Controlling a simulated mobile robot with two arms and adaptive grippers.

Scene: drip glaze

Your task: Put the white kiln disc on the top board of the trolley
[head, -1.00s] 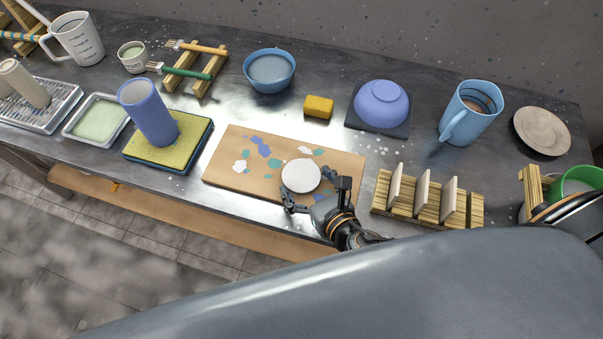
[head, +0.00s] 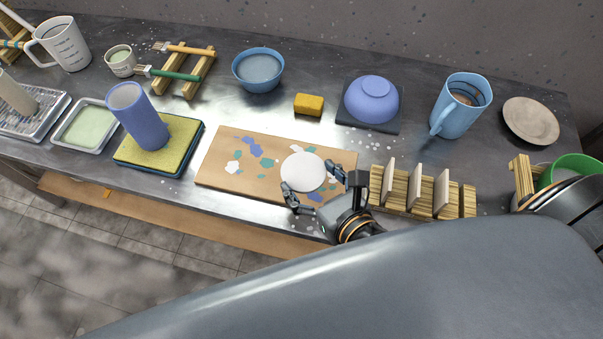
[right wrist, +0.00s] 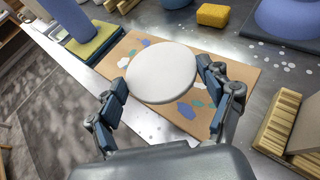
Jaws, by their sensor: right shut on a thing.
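The white kiln disc (head: 303,172) is a flat round plate held between the fingertips of my right gripper (head: 310,184). In the right wrist view the disc (right wrist: 161,73) lies between both fingers (right wrist: 164,80), which press on opposite edges. It appears to be raised above the paint-marked wooden board (head: 225,168) on the counter. It hides part of that board. My left gripper is not in view. I cannot make out a trolley in these frames.
A wooden rack with upright slabs (head: 411,188) stands just right of my right gripper. A yellow block (head: 308,104), an upturned blue bowl (head: 371,99) and a blue jug (head: 460,106) stand behind. A blue cylinder on a yellow sponge (head: 185,140) is left.

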